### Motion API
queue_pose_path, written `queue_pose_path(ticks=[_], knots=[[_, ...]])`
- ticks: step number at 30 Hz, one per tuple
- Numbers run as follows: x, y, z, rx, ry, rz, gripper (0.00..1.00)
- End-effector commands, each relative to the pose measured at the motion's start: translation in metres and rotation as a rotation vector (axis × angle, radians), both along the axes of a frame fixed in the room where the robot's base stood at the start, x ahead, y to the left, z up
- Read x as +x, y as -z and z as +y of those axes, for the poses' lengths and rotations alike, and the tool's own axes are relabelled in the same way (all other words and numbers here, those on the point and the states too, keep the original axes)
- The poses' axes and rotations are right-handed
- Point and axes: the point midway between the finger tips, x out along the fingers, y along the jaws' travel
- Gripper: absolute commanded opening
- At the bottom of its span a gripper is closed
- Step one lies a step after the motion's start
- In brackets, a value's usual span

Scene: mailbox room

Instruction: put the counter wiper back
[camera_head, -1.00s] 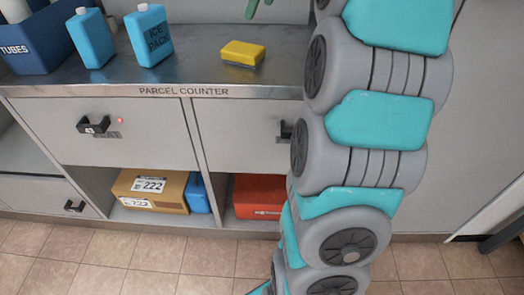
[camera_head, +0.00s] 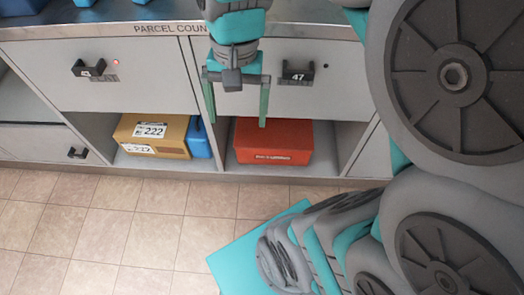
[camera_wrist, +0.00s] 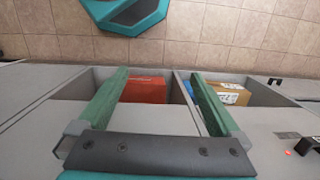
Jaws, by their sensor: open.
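My gripper (camera_head: 238,120) is open and empty, its two green fingers hanging down in front of the cabinet near the open shelf bays. Its fingers also show in the wrist view (camera_wrist: 158,74), with nothing between them. The parcel counter (camera_head: 120,17) shows only as a strip along the top of the head view. The counter wiper is not identifiable in the present frames. A yellow sponge-like block on the counter in the earlier head view is now out of sight.
A drawer (camera_head: 340,92) with handle 47 (camera_head: 294,74) is shut behind my gripper. A red box (camera_head: 272,142) and a cardboard box (camera_head: 172,135) beside a blue item (camera_head: 198,138) sit in the lower bays.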

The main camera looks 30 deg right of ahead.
Motion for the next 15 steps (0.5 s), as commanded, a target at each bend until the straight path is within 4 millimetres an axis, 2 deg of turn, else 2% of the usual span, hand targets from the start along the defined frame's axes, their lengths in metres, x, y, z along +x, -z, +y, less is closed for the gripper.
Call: queue_pose_path(ticks=[1,6,10,15], knots=[[-0.022,0.016,0.004,-0.008,-0.113,0.016,1.00],[-0.071,0.055,0.006,-0.021,-0.433,0.046,1.00],[-0.090,0.071,0.004,-0.023,-0.569,0.058,1.00],[-0.096,0.076,0.003,-0.023,-0.617,0.060,1.00]])
